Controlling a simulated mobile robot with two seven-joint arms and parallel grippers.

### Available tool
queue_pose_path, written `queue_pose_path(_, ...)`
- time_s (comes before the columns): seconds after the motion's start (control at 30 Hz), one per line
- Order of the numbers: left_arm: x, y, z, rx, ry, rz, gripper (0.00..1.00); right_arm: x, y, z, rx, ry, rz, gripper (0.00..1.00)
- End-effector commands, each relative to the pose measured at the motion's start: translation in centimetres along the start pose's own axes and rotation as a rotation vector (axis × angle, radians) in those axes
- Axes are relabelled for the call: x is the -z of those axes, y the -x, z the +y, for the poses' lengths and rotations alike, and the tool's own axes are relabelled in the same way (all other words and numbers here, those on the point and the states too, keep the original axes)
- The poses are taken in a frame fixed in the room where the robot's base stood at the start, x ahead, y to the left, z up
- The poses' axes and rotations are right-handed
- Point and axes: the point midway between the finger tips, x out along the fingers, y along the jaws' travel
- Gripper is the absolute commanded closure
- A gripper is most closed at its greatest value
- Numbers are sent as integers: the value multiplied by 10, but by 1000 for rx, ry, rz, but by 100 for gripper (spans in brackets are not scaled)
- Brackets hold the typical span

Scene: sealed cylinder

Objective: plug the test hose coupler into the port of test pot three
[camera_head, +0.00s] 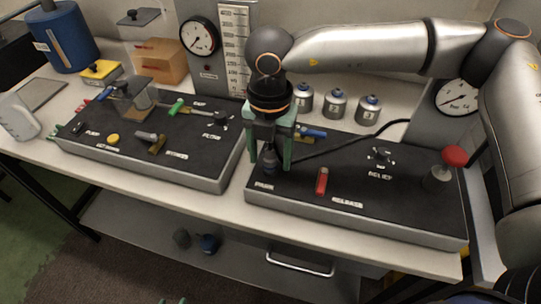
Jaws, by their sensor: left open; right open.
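Three small silver test pots with blue tops stand behind the right panel. The rightmost pot (368,110) seems to be marked 3; its port is too small to make out. A dark, bluish fitting, apparently the test hose coupler (270,163), stands at the right panel's left end. A black hose (345,141) runs from near it toward the back right. My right gripper (270,162) points down over the fitting, its green fingers open on either side of it. Whether they touch it is unclear. Green tips of my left gripper (172,301) show apart at the bottom edge, empty.
The right panel (400,190) carries a red lever (322,181) and a red knob (455,156). A blue handle (311,132) lies beside my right gripper. The left panel (195,150) has several levers. Gauges (199,36) stand behind. The bench's front strip is clear.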

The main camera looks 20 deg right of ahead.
Motion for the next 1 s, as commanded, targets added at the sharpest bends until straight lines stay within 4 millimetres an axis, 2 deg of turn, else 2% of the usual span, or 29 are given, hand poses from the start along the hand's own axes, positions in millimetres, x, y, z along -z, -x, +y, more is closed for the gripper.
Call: queue_pose_path(1.0,-8,-8,-1,0,0,1,50,0,-2,0,0,-1,1,32)
